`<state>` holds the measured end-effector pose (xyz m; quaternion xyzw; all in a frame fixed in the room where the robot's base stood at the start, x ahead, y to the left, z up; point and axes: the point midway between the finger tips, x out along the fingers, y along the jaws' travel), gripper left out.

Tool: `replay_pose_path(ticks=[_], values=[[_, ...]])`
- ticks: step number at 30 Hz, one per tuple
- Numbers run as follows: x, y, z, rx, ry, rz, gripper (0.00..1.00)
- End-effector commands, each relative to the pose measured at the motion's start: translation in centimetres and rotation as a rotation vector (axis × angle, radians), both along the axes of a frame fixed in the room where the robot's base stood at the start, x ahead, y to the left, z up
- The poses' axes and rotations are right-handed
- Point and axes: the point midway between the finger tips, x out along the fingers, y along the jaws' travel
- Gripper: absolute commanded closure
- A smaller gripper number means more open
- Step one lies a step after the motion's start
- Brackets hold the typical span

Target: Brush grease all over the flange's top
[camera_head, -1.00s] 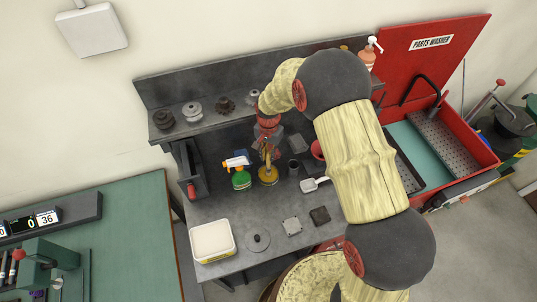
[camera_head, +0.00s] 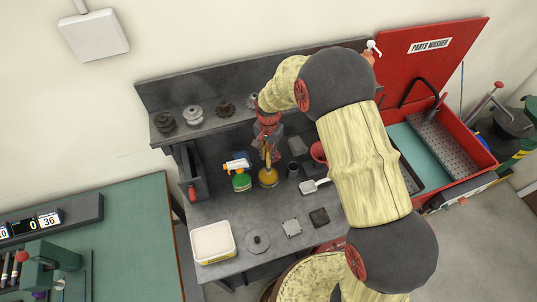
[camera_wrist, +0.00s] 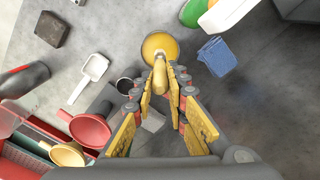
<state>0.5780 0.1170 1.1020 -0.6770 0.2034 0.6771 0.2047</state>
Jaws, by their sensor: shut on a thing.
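My gripper (camera_head: 268,150) points down over the middle of the bench and is shut on a yellow-handled brush, with its handle (camera_wrist: 159,70) between the fingertips in the wrist view (camera_wrist: 163,90). The brush's lower end is over or in a round pot of yellow grease (camera_head: 268,178), which also shows in the wrist view (camera_wrist: 160,41); I cannot tell how deep. The bristles are hidden. A round grey disc with a raised centre, which looks like the flange (camera_head: 257,243), lies near the bench's front edge, apart from my gripper and outside the wrist view.
A green spray bottle (camera_head: 240,177) stands close left of the pot. A white tub (camera_head: 213,242) is left of the disc. A square plate (camera_head: 292,228), a dark block (camera_head: 319,217) and a white scoop (camera_head: 311,186) lie to the right. A red funnel (camera_head: 318,152) stands behind.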

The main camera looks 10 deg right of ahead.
Motion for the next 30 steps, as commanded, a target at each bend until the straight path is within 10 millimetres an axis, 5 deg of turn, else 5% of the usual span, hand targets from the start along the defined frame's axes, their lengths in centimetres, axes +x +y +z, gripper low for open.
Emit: replay_pose_path(ticks=[16,30], values=[[0.0,0.0,4.1,0.0,-0.001,0.0,1.0],[0.0,0.0,4.2,0.0,0.0,0.0,1.0]])
